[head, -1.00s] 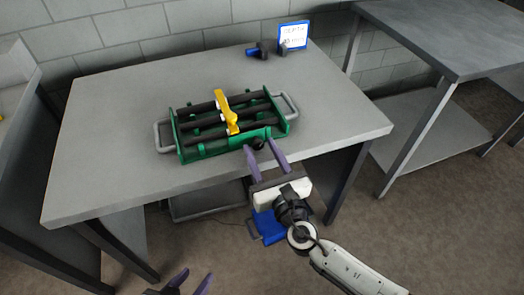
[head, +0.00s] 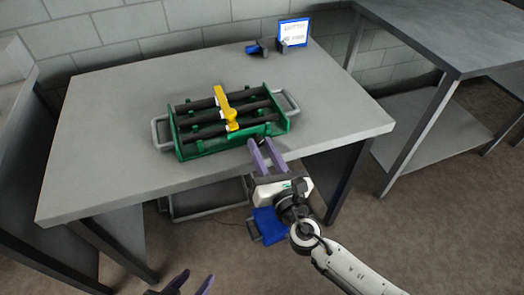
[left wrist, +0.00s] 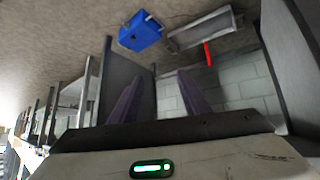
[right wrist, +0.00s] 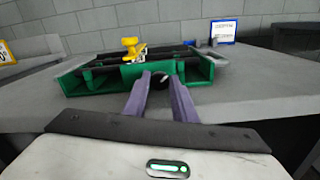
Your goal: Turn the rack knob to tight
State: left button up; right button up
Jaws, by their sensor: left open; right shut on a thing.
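The green rack (head: 210,150) with dark bars and a yellow bar across them sits on the grey table; it also shows in the right wrist view (right wrist: 105,80). Its small black knob (right wrist: 162,79) is at the middle of the near side. My right gripper (head: 260,141) is shut on the knob, with its purple fingers (right wrist: 160,82) on either side of it. The fingers hide part of the knob, and I cannot read its setting. My left gripper (head: 196,279) is open and empty, low in front of the table.
A dark tool (head: 265,48) and a blue-framed sign (head: 293,34) stand at the table's back edge. A blue box (head: 268,226) is on the floor below my right gripper. The table (head: 95,140) is clear left of the rack. Another table (head: 450,30) stands at right.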

jog(key=shift+f+m+b, duration=0.15)
jog(key=shift+m+b, duration=0.35)
jog(key=shift+m, duration=0.5)
jog(key=m+b, duration=0.1)
jog(key=m, duration=0.1)
jog(key=shift+m, duration=0.3)
jog(key=shift+d+m+b, duration=0.1)
jog(key=shift+m+b, duration=0.3)
jog(key=shift+m, duration=0.3)
pick_arm(q)
jog(key=shift+w+d+f+b, duration=0.15)
jog(key=shift+w+d+f, duration=0.1)
jog(key=shift+f, duration=0.25)
jog(key=shift+w+d+f+b, duration=0.15)
jog(key=shift+d+f, duration=0.1)
jog(key=shift+f, duration=0.25)
pick_arm(e)
jog(key=shift+m, duration=0.9)
pick_arm(q)
jog(key=shift+s, duration=0.1)
jog(key=shift+s+a+f, duration=0.1)
jog(key=shift+f, duration=0.05)
pick_arm(e)
jog(key=o, duration=1)
jog(key=shift+d+f, duration=0.1)
